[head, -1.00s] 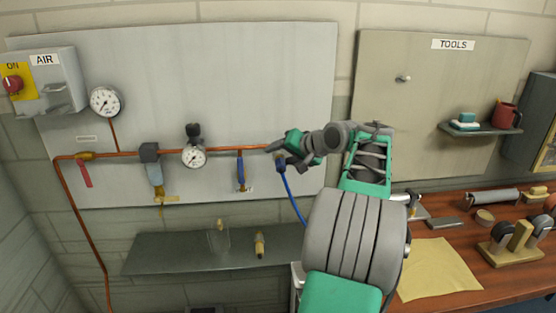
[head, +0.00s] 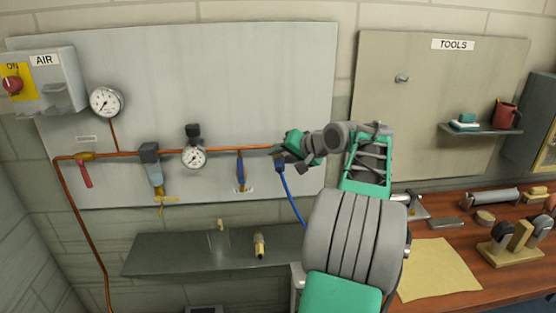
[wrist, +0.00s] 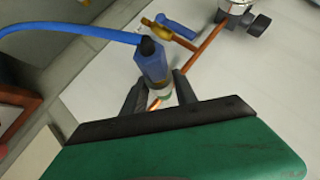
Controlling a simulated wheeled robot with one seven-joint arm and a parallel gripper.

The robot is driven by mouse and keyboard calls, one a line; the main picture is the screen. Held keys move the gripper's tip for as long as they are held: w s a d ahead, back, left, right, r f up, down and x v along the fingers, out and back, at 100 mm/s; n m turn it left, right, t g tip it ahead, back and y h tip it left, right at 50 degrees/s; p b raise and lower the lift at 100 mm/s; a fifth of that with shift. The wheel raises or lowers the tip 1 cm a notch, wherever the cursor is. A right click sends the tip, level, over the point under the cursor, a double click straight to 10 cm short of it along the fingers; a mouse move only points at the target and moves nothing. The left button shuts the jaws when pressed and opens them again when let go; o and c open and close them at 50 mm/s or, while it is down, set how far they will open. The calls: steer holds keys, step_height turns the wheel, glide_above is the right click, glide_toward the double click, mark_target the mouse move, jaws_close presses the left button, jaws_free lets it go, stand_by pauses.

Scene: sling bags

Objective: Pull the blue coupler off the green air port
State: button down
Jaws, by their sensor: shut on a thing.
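The blue coupler (wrist: 152,62) is a blue body with a dark cap, and a blue hose (wrist: 75,32) leaves the cap. In the head view the coupler (head: 280,166) hangs at the right end of the copper pipe, partly hidden by my gripper (head: 281,152). In the wrist view my gripper (wrist: 160,78) has its dark fingers on both sides of the coupler's lower end, shut on it. A pale, greenish band (wrist: 162,92), apparently the green air port, shows between the fingers at the coupler's end. I cannot tell whether the two are still joined.
The copper pipe (head: 110,154) runs along the wall panel with a gauge (head: 194,157), a filter (head: 151,166) and a blue-handled valve (head: 240,171) left of my gripper. A grey shelf (head: 180,253) sits below.

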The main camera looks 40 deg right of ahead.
mark_target(283, 164)
steer(key=shift+s, duration=0.1)
steer(key=shift+s+a+b, duration=0.55)
steer(key=shift+s+a, duration=0.25)
steer(key=shift+s, duration=0.3)
steer(key=shift+s+a+b, duration=0.5)
steer(key=shift+s+a, duration=0.25)
steer(key=shift+s, duration=0.3)
steer(key=s+a, duration=0.2)
steer(key=s, duration=0.1)
steer(key=shift+s+a+b, duration=0.15)
steer(key=shift+b, duration=0.25)
